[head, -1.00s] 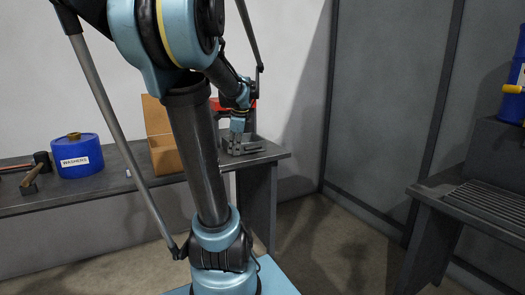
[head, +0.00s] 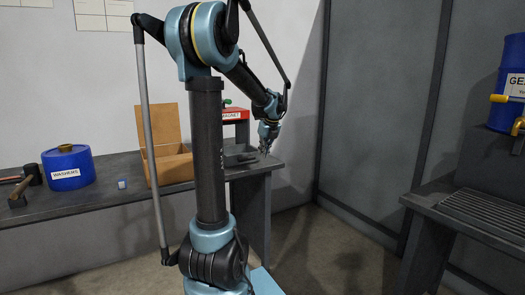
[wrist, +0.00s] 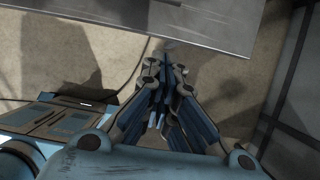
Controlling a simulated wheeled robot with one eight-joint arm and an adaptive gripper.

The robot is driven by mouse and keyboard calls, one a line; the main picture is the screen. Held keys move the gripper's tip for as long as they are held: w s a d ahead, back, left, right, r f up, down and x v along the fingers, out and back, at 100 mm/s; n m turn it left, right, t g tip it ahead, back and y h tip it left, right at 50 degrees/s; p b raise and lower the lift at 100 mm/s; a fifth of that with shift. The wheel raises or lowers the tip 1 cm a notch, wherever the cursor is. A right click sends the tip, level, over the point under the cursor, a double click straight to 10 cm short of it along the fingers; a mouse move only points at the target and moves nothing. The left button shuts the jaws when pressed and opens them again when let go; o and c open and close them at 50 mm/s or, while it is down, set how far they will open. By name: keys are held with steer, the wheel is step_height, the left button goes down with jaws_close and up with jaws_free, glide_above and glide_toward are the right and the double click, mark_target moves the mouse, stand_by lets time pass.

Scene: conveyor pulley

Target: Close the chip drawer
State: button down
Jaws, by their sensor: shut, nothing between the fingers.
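No drawer labelled for chips is readable. A red unit (head: 238,115) with a partly hidden white label stands at the right end of the bench, mostly behind my arm. A low dark grey open part (head: 238,158) lies in front of it and may be the drawer; I cannot tell how far out it is. My gripper (head: 265,151) points down near the bench's right end, to the right of the grey part. In the wrist view my gripper (wrist: 160,120) is shut and empty above the floor, with the bench edge beyond its tips.
The bench (head: 100,200) carries a blue WASHERS drum (head: 67,172), a hammer (head: 22,190), a small blue item (head: 122,183) and an open cardboard box (head: 165,160). A second dark bench (head: 425,205) stands at right. Floor between the benches is clear.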

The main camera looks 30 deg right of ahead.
steer(key=w+f, duration=0.4)
steer(key=f, duration=0.1)
steer(key=shift+w+f, duration=0.35)
steer(key=shift+w, duration=0.8)
